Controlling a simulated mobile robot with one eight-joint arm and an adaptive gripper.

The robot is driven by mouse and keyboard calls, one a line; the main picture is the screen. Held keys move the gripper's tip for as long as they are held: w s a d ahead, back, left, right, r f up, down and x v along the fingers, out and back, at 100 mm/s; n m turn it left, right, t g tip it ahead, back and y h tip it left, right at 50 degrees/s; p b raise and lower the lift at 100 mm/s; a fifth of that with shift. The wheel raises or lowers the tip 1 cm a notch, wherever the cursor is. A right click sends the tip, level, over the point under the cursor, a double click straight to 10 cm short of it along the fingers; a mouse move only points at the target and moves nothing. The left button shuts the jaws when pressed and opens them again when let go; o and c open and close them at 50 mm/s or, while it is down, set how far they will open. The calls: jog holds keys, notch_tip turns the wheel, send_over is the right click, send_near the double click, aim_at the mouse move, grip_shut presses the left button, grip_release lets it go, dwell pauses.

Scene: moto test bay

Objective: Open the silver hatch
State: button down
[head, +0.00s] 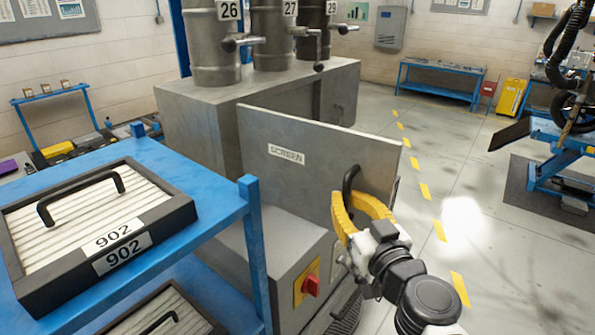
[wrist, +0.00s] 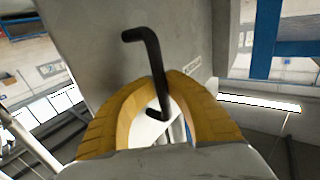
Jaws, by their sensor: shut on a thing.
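The silver hatch (head: 310,165) is a flat grey panel with a "SCREEN" label and a black bar handle (head: 350,182). It stands out at an angle from the grey cabinet (head: 200,120), its left edge near the cabinet body. In the wrist view the hatch (wrist: 95,60) fills the upper middle, and the bent black handle (wrist: 150,55) runs down between the yellow fingers. My gripper (head: 352,208) is shut on the handle's lower part; it also shows in the wrist view (wrist: 163,85). The fingers partly hide the grip.
A blue rack (head: 255,250) with a filter (head: 100,220) marked 902 stands close at left. A red switch (head: 311,285) sits low on the cabinet front. Grey cylinders (head: 270,35) with protruding handles stand on top. Open floor (head: 465,165) with yellow dashes lies to the right.

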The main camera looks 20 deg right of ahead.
jog(key=c, duration=1.7)
grip_release()
jog(key=shift+o, duration=1.4)
jog(key=shift+s+d, duration=0.1)
jog(key=shift+s, duration=0.1)
jog(key=shift+w, duration=0.15)
jog(key=shift+r, duration=0.25)
notch_tip(320, 180, up, 10)
jog(key=shift+f, duration=0.2)
